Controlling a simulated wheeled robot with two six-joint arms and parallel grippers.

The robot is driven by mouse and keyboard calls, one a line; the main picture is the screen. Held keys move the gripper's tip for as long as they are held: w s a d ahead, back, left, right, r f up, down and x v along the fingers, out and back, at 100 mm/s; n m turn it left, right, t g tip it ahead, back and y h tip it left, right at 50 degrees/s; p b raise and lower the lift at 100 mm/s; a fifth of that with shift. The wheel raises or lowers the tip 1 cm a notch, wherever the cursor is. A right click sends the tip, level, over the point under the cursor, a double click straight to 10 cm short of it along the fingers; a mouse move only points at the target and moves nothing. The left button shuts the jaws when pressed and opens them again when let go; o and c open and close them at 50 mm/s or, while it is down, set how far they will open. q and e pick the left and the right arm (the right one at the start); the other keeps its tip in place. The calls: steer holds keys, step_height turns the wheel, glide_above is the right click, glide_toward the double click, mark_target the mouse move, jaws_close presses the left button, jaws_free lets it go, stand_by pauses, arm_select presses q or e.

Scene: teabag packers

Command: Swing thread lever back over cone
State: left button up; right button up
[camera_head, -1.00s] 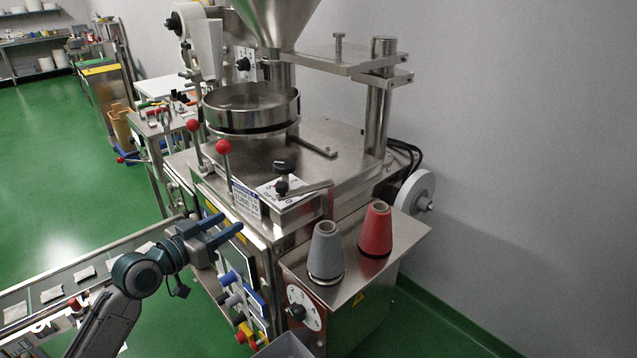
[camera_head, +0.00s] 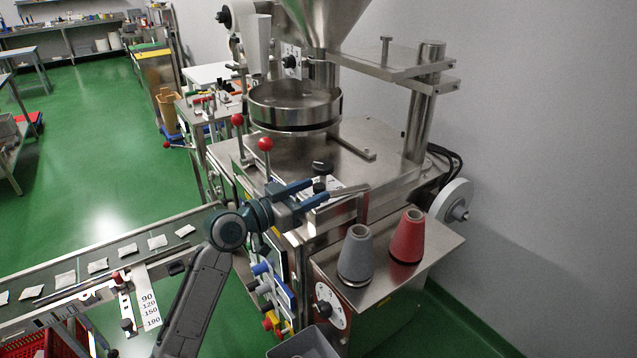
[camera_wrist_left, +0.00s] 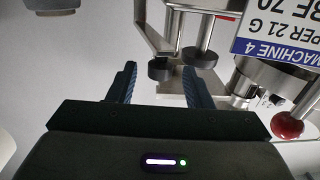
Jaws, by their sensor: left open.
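The thread lever (camera_head: 350,192) is a short silver bar on the machine's front corner, pointing right in the head view. A black knob (camera_head: 320,186) stands at its left end. The grey cone (camera_head: 356,258) and red cone (camera_head: 407,240) stand upright on the side shelf, in front and right of the lever. My left gripper (camera_head: 318,191) is open at the knob. In the left wrist view a black knob (camera_wrist_left: 160,68) shows between the blue fingers, with gaps at both sides. I cannot tell whether they touch. My right gripper is not in view.
Two red-ball levers (camera_head: 265,144) stand behind my left gripper. A round steel bowl (camera_head: 295,105) sits on the machine top. A conveyor (camera_head: 120,262) with several teabags runs at the left. A grey bin (camera_head: 303,345) is below. The shelf's front edge (camera_head: 405,285) is clear.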

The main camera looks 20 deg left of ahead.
arm_select(q)
steer(key=shift+p+x, duration=0.3)
steer(key=shift+x, duration=1.05)
steer(key=shift+c, duration=0.3)
jaws_close()
